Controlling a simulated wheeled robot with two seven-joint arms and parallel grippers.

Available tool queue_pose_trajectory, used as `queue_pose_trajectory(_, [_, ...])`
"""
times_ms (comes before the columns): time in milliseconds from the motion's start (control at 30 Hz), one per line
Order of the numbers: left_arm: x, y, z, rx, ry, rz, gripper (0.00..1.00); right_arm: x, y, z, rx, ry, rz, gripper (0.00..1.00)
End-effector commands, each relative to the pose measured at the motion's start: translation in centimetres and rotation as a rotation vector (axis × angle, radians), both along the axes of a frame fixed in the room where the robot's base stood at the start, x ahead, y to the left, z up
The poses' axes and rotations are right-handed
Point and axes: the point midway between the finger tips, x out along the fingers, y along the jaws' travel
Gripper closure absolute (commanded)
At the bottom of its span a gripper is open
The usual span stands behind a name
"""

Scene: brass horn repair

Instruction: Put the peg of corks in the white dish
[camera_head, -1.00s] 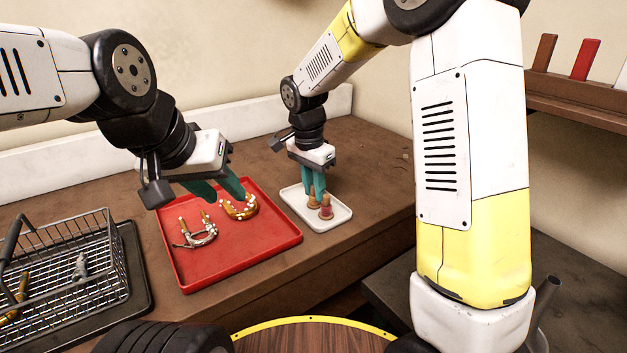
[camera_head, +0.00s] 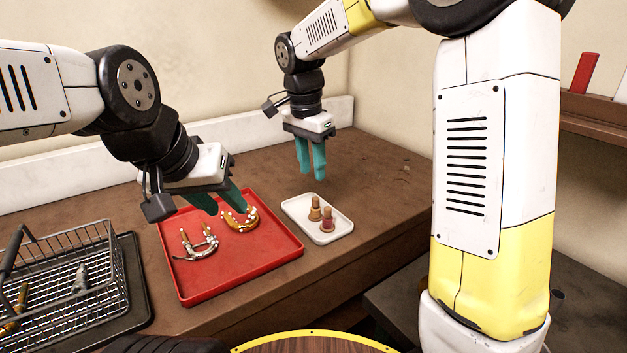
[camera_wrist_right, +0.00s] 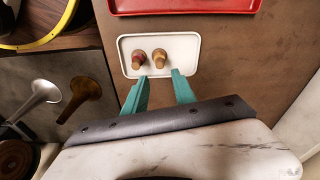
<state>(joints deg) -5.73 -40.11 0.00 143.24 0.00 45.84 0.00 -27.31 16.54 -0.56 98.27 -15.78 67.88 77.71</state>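The white dish (camera_head: 297,209) lies on the brown bench, right of the red tray. Two small cork pegs stand upright in it, a tan one (camera_head: 315,209) and a reddish one (camera_head: 328,220). Both also show in the right wrist view, the reddish one (camera_wrist_right: 138,58) left of the tan one (camera_wrist_right: 159,57). My right gripper (camera_head: 312,172) hangs above and behind the dish, its teal fingers apart and empty; they also show in the right wrist view (camera_wrist_right: 160,82). My left gripper (camera_head: 228,208) is over the red tray, its teal fingers apart with nothing seen between them.
The red tray (camera_head: 257,262) holds two curved brass pieces, a silvery one (camera_head: 197,245) and a golden one (camera_head: 240,222). A wire basket (camera_head: 70,262) with small parts stands on a dark mat at left. The bench right of the dish is clear.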

Motion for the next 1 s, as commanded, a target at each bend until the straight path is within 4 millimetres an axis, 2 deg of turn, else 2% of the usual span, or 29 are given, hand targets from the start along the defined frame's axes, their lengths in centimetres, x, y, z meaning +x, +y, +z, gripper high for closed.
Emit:
queue_pose_trajectory(200, [0.0, 0.0, 0.0, 0.000, 0.000, 0.000, 0.64, -0.4, -0.1, 2.1, 0.005, -0.002, 0.008, 0.68])
queue_pose_trajectory(267, [0.0, 0.0, 0.0, 0.000, 0.000, 0.000, 0.64, -0.8, -0.7, 2.6, 0.015, -0.008, 0.027, 0.68])
queue_pose_trajectory(367, [0.0, 0.0, 0.0, 0.000, 0.000, 0.000, 0.64, -2.4, -2.8, 3.8, 0.047, -0.033, 0.102, 0.68])
queue_pose_trajectory(533, [0.0, 0.0, 0.0, 0.000, 0.000, 0.000, 0.64, -7.4, -7.7, 5.6, 0.110, -0.132, 0.316, 0.68])
queue_pose_trajectory(700, [0.0, 0.0, 0.0, 0.000, 0.000, 0.000, 0.64, -13.0, -11.4, 5.7, 0.116, -0.270, 0.538, 0.68])
queue_pose_trajectory(833, [0.0, 0.0, 0.0, 0.000, 0.000, 0.000, 0.64, -16.7, -13.0, 4.9, 0.079, -0.371, 0.679, 0.68])
queue_pose_trajectory(1000, [0.0, 0.0, 0.0, 0.000, 0.000, 0.000, 0.64, -19.4, -13.9, 3.8, 0.023, -0.454, 0.795, 0.68])
